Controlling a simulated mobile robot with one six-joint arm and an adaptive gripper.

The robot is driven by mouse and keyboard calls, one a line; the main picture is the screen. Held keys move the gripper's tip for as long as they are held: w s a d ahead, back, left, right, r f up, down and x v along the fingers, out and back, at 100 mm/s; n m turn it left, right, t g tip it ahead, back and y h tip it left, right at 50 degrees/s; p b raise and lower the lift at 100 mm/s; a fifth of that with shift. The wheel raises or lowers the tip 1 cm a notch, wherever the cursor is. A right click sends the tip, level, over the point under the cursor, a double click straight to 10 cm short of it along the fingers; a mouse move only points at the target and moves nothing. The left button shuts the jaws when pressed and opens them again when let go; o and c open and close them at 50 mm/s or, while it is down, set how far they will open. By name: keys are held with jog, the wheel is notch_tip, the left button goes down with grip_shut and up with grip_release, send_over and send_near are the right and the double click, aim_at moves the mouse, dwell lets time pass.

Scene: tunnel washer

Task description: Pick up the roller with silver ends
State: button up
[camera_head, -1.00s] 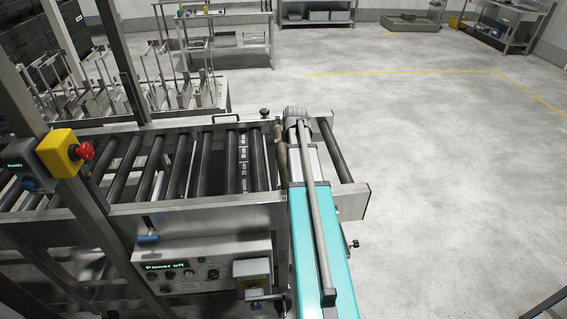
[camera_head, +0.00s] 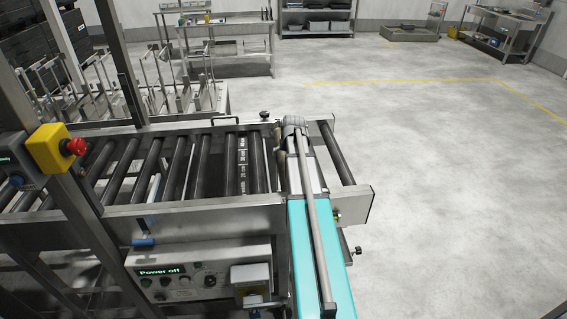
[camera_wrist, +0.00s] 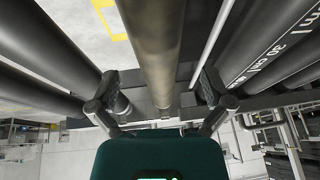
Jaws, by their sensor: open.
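In the wrist view, a brownish-grey roller (camera_wrist: 155,45) runs away between the two fingers of my gripper (camera_wrist: 160,90). The gripper is open, with one finger on either side of the roller and gaps between. Whether this roller has silver ends is not clear.
Dark rollers (camera_head: 145,172) fill the steel conveyor frame (camera_head: 230,207); one roller (camera_wrist: 265,50) bears white centimetre marks. A thin pale rod (camera_wrist: 212,38) lies right of the gripped-over roller. A control panel (camera_head: 190,275) and red emergency button (camera_head: 75,147) sit in front. Floor on the right is clear.

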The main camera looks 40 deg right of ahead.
aim_at(284, 159)
jog(key=shift+d+b+x, duration=0.1)
jog(key=shift+b+x, duration=1.1)
jog(key=shift+x, duration=0.1)
jog(key=shift+d+b+x, duration=0.15)
jog(key=shift+b+x, duration=1)
jog(key=shift+x, duration=0.15)
jog(key=shift+w, duration=0.1)
jog(key=shift+r, duration=0.1)
jog(key=c, duration=1.3)
jog(key=shift+r, duration=0.1)
notch_tip(284, 159, up, 18)
jog(key=p, duration=1.8)
